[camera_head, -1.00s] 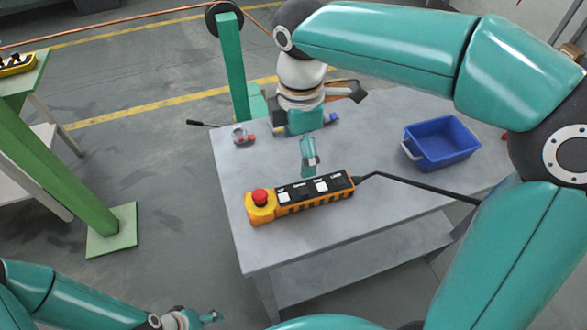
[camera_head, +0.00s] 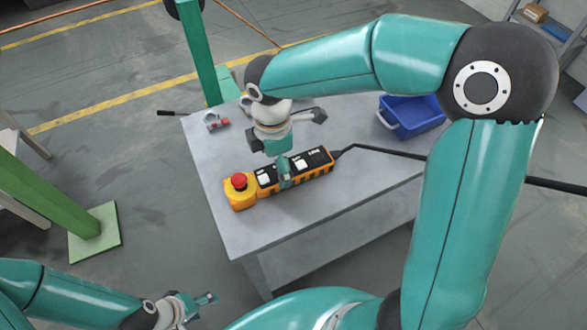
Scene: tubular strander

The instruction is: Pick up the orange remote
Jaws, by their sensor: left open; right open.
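The orange remote (camera_head: 262,188) lies on the grey table (camera_head: 300,225). It has a red knob at its left end, a black face with white buttons, and a black cable leaving its right end. My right gripper (camera_head: 284,180) points down at the middle of the remote, its fingers overlapping the remote in the picture. It is open; whether the fingers touch the remote I cannot tell. My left gripper (camera_head: 208,299) is open and empty, low in the picture, in front of the table and away from the remote.
A blue bin (camera_head: 412,118) stands at the table's back right, partly behind my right arm. A green post (camera_head: 200,60) rises behind. The table's front is clear.

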